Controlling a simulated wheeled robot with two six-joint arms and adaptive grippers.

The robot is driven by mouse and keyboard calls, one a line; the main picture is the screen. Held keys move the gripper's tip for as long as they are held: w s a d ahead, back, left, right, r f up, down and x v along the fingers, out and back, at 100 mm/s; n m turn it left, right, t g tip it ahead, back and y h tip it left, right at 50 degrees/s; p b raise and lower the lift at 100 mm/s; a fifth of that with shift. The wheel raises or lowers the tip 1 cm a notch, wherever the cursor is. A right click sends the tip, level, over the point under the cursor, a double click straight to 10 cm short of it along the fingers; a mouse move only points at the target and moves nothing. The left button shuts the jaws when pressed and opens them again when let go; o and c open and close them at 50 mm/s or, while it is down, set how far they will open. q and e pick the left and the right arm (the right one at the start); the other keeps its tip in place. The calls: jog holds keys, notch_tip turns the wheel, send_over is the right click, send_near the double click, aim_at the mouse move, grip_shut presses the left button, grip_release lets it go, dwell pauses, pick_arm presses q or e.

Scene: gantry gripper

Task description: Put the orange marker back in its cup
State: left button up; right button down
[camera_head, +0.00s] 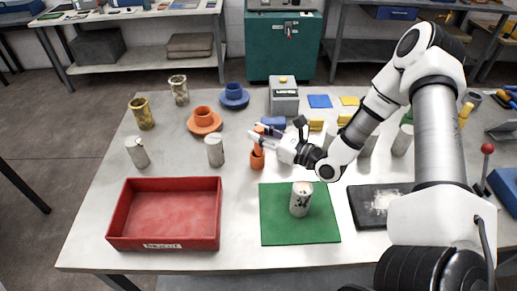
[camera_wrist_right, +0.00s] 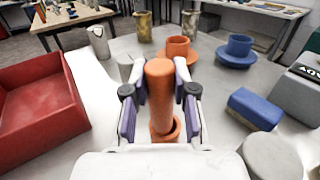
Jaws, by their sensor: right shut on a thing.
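The orange marker (camera_wrist_right: 160,85) stands upright between the fingers of my right gripper (camera_wrist_right: 160,100), which is shut on it. In the head view the right gripper (camera_head: 258,139) reaches in from the right, and a bit of the marker shows beside its fingers. An orange cup (camera_head: 257,160) stands on the table directly below the marker. Its rim (camera_wrist_right: 174,128) shows just behind the marker's lower end in the wrist view. I cannot tell whether the marker's lower end is inside the cup or just above it. My left gripper is not in view.
A grey cylinder (camera_head: 215,151) stands left of the cup. An orange cup on a saucer (camera_head: 204,122) and a blue one (camera_head: 234,97) are behind. A blue block (camera_head: 272,122) is close by. A red tray (camera_head: 164,246) and a green mat (camera_head: 273,230) lie in front.

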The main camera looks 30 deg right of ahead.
jog(key=f, duration=0.1)
jog(key=w+f, duration=0.1)
jog(key=f, duration=0.2)
jog(key=shift+w+d+f, duration=0.15)
jog(key=shift+w, duration=0.2)
jog(key=shift+s+f, duration=0.2)
jog(key=shift+f, duration=0.05)
jog(key=shift+s+r, duration=0.2)
jog(key=shift+s, duration=0.05)
jog(key=c, duration=0.9)
grip_release()
jog(key=shift+f, duration=0.1)
jog(key=shift+c, duration=0.2)
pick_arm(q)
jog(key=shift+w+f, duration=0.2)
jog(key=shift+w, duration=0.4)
pick_arm(e)
jog(key=shift+w, duration=0.15)
